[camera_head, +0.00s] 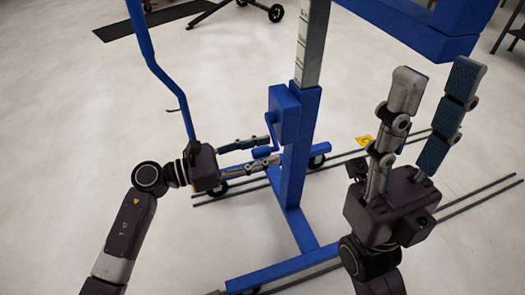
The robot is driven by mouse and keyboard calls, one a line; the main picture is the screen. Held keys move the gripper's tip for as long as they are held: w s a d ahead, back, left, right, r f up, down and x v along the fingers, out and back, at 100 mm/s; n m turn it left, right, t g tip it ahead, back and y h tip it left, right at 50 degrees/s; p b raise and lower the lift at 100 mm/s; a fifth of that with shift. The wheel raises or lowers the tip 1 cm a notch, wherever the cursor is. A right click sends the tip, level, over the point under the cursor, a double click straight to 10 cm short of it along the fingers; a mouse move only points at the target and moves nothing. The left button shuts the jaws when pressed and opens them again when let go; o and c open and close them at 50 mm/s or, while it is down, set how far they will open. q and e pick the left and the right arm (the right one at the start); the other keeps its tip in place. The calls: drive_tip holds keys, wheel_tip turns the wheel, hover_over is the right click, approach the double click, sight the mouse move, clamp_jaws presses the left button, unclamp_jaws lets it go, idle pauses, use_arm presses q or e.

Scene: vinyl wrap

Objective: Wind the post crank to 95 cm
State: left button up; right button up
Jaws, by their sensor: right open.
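The blue post (293,160) stands upright in the middle, with a grey scale strip (307,45) at its upper part; the markings are too small to read. A blue crank housing (284,112) is on the post, and the crank's handle area beside it is partly hidden by my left gripper. My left gripper (272,151) reaches in from the left, with its fingers at the crank just below the housing. Whether they are closed on the handle cannot be made out. My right gripper (437,78) is open and empty, fingers pointing up, right of the post.
A blue beam (405,30) extends at the upper right, above my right gripper. A bent blue bar (156,65) stands at left, close to my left gripper. The wheeled blue base (285,270) and dark floor rails (470,200) lie below. Open floor is at left.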

use_arm(q)
drive_tip(key=c, duration=1)
clamp_jaws()
drive_tip(key=shift+r, duration=0.1)
